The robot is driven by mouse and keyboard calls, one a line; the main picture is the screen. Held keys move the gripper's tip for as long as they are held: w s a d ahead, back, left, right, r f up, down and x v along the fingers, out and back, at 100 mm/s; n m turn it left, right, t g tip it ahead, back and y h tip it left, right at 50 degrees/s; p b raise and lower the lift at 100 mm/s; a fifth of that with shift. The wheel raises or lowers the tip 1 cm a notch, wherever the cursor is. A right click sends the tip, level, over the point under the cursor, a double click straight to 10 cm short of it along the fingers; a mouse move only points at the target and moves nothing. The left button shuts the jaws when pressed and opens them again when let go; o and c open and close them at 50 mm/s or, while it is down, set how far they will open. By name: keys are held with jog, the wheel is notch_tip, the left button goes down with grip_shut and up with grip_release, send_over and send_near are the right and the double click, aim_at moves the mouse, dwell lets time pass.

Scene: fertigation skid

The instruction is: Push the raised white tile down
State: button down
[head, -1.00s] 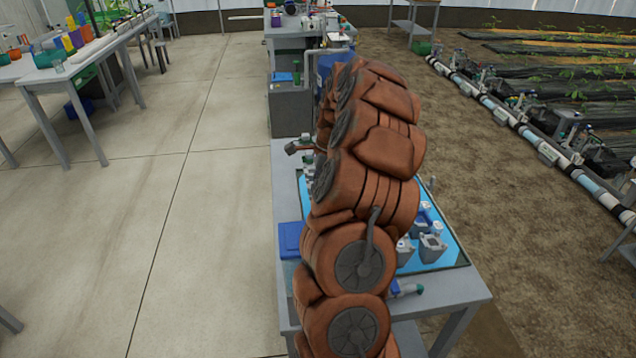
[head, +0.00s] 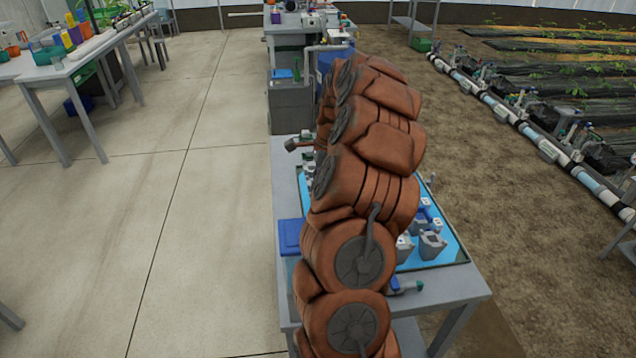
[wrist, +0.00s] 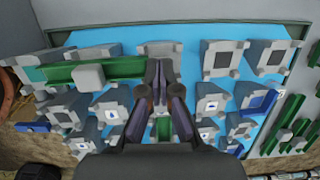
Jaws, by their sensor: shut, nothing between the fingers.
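In the wrist view my gripper (wrist: 157,78) points at the blue panel (wrist: 130,35), its two dark fingers close together at the tips with nothing between them. Several small white-faced tiles with blue marks sit in grey holders, one left of the fingers (wrist: 113,112) and one right of them (wrist: 207,106). I cannot tell which white tile is raised. Whether the fingertips touch anything is unclear. In the head view my arm hides my gripper and much of the blue panel (head: 450,247); some grey holders (head: 432,245) show at its right.
A green bar (wrist: 130,70) with a pale block (wrist: 90,76) crosses the panel on the left. A blue handle-like part (wrist: 262,104) and green bars (wrist: 292,122) stand on the right. A blue box (head: 290,236) is on the bench's left. The floor (head: 140,220) to the left is clear.

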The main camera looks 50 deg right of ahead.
jog(key=shift+f+b, duration=0.8)
jog(key=shift+f, duration=1.3)
jog(key=shift+r+p, duration=0.7)
jog(key=shift+r, duration=3.35)
jog(key=shift+a, duration=0.1)
